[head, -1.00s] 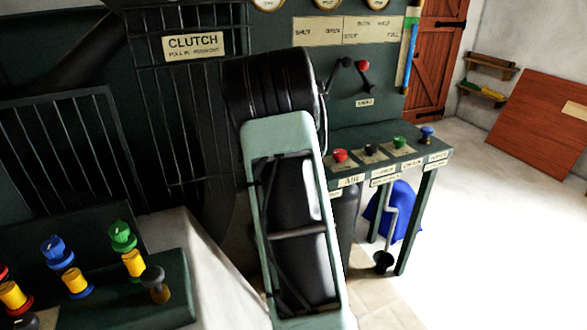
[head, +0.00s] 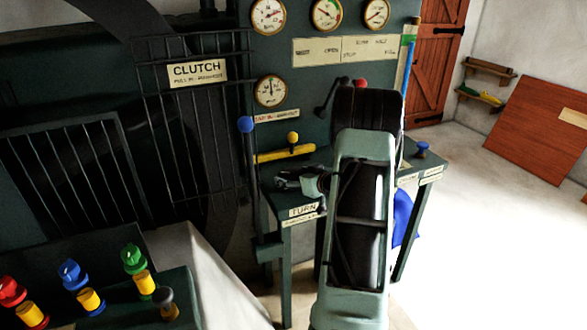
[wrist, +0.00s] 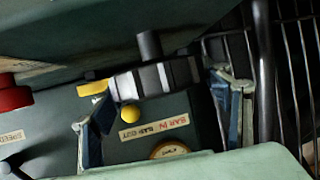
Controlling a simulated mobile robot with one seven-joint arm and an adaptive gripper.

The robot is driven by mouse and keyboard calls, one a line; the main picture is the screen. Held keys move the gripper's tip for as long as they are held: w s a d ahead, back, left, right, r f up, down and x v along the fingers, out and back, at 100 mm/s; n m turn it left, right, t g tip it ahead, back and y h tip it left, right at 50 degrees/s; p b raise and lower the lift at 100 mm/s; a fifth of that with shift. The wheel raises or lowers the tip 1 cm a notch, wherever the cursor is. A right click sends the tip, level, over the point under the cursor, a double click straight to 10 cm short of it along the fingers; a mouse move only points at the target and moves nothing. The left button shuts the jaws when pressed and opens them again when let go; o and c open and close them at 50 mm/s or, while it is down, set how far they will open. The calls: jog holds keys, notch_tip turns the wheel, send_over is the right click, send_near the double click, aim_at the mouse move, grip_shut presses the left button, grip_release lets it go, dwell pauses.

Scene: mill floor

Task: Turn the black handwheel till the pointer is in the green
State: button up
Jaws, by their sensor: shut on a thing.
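The black handwheel (wrist: 151,80) shows in the wrist view as a dark, ribbed rim with pale highlights and a dark stub standing up from it. My gripper (wrist: 162,95) has a blue-padded finger on each side of it and is shut on it. In the head view my gripper (head: 300,180) is small and dark at the bench edge, and the wheel cannot be told apart from it. A lower dial (head: 270,90) and an upper dial with red and green marks (head: 326,13) are on the panel. Which dial belongs to the wheel, and exactly where its pointer stands, I cannot tell.
A yellow bar (head: 285,154) with a yellow ball lies behind the gripper. A blue-topped lever (head: 246,125) stands to its left. A red knob (wrist: 14,95) is at the wrist view's left. Black bars guard the clutch (head: 197,72). My arm hides much of the bench.

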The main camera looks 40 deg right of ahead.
jog(key=shift+n+y+p, duration=0.5)
jog(key=shift+y, duration=0.1)
jog(key=o, duration=1.2)
jog(key=shift+c, duration=0.2)
jog(key=v, duration=1.2)
